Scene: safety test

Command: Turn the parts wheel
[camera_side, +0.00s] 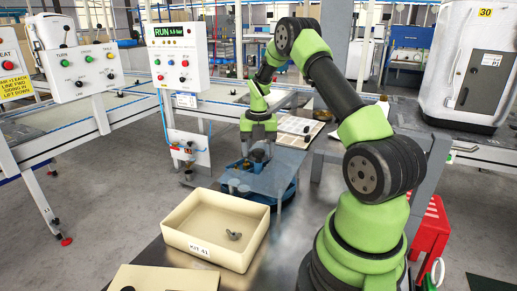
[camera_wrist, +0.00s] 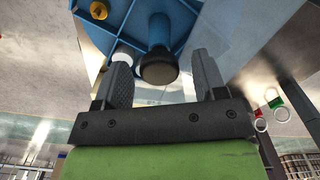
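The parts wheel (camera_side: 287,191) is a blue round tray on the metal bench, under a clear plate, with small dark and brass-coloured parts on it. In the wrist view its blue surface with ribs (camera_wrist: 118,22) fills the top left. A blue post with a dark round knob (camera_wrist: 158,66) stands up from it. My gripper (camera_side: 258,148) is over the wheel, pointing down. In the wrist view my gripper (camera_wrist: 161,58) is open, with one finger on each side of the knob. Gaps show between fingers and knob; I cannot tell whether the fingertips reach knob height.
A cream bin (camera_side: 183,234) labelled KIT 41 stands in front of the wheel and holds a grey part (camera_side: 233,235). A cream board (camera_side: 165,279) lies nearer. A control box (camera_side: 178,57) reading RUN stands behind, left. A brass-coloured part (camera_wrist: 99,10) sits on the wheel.

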